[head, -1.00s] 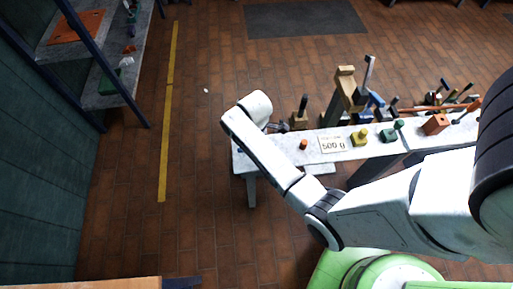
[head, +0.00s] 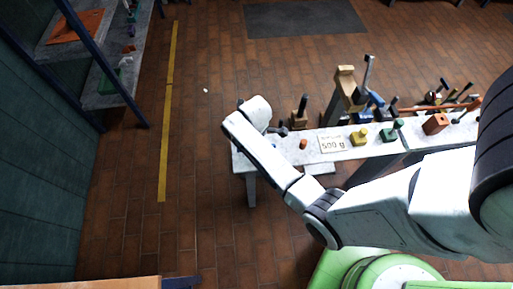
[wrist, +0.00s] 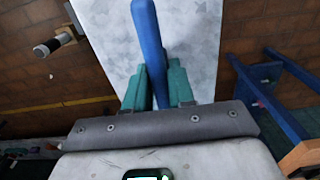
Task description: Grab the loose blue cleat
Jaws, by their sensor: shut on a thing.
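The blue cleat (wrist: 149,35) is a long, rounded blue bar in the wrist view. It runs from the top edge down between the teal fingers of my gripper (wrist: 157,82). The fingers are shut on it, one on each side. Its lower end is hidden by the gripper's grey plate. A pale bench top lies behind it; I cannot tell whether the cleat touches it. In the head view my wrist and forearm hide most of the gripper and the cleat over the bench's left end.
The pale bench (head: 377,152) carries a "500 g" card (head: 333,144), an orange piece (head: 303,144), a yellow block (head: 359,136), a green block (head: 392,133) and upright clamps (head: 347,90). A shelf unit (head: 108,92) stands at left.

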